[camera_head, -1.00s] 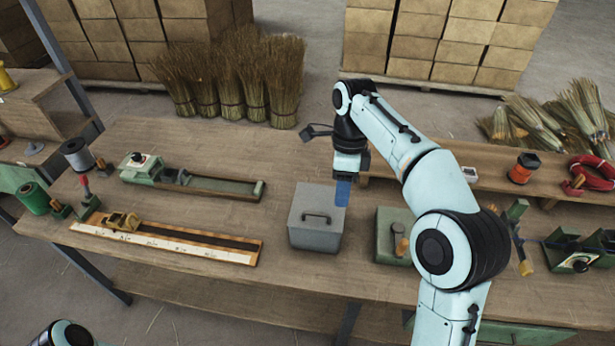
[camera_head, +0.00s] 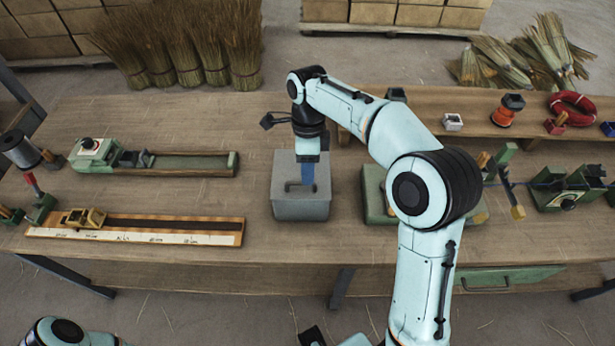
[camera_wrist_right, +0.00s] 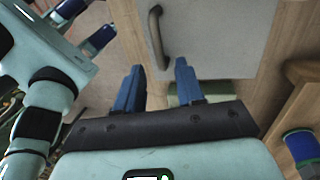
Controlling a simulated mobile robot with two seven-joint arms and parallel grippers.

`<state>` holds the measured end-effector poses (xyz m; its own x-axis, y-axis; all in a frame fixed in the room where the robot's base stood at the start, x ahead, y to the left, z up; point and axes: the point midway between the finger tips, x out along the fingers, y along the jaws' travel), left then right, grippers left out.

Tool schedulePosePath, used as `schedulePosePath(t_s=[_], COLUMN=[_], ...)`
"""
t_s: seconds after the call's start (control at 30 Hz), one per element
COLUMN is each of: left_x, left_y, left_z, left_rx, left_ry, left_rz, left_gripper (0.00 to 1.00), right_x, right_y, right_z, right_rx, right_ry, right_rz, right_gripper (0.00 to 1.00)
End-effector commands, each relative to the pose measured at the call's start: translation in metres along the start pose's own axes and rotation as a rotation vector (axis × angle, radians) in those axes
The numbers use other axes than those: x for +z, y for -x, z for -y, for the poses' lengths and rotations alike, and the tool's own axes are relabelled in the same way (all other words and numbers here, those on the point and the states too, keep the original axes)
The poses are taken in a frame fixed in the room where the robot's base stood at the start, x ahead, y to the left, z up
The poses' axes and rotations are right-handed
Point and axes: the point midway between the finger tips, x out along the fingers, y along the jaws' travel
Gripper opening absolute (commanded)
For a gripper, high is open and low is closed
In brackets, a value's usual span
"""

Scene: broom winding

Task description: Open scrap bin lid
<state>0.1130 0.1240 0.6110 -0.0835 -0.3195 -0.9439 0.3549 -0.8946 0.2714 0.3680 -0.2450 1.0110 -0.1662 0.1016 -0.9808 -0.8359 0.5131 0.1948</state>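The grey scrap bin (camera_head: 301,211) stands on the workbench with its lid down. The lid's dark bar handle (camera_wrist_right: 157,36) shows in the right wrist view. My right gripper (camera_head: 308,186) is over the bin in the head view, with its blue fingers hiding part of the lid and handle. In the right wrist view, my right gripper (camera_wrist_right: 159,64) is open, and the handle lies just beyond the gap between its fingertips. I cannot tell whether they touch. My left gripper (camera_wrist_right: 85,24) shows at the upper left of that view, its blue fingers apart and empty.
A green fixture (camera_head: 376,198) stands close to the right of the bin, partly behind my right arm. A ruler board (camera_head: 150,229) and a green-ended trough (camera_head: 190,164) lie to the left. A raised shelf (camera_head: 420,122) runs behind at the right.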

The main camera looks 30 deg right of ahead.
Motion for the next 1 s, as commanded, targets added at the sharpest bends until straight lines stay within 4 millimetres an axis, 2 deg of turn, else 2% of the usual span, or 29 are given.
schedulePosePath(t_s=[0.03,0.2,0.53,0.63,0.67,1.0], left_x=[0.001,0.002,0.001,0.001,0.001,0.001], left_y=[-0.003,-0.005,-0.005,-0.005,-0.005,-0.002], left_z=[0.001,0.002,0.002,0.002,0.002,0.001], left_rx=[0.000,-0.001,-0.001,-0.001,-0.001,0.000], left_ry=[0.000,0.001,0.001,0.001,0.001,0.000], left_rz=[0.001,0.002,0.002,0.002,0.002,0.001], left_gripper=[0.43,0.43,0.43,0.43,0.43,0.43], right_x=[-0.001,0.000,0.000,0.000,0.000,-0.003], right_y=[-0.008,-0.021,-0.023,-0.023,-0.023,-0.019], right_z=[0.000,0.000,0.000,0.000,0.000,0.001], right_rx=[0.002,0.000,-0.001,-0.001,-0.001,-0.001], right_ry=[0.000,0.001,0.001,0.001,0.001,-0.001], right_rz=[-0.002,0.000,0.001,0.001,0.001,0.001], right_gripper=[0.38,0.38,0.38,0.05,0.00,0.00])
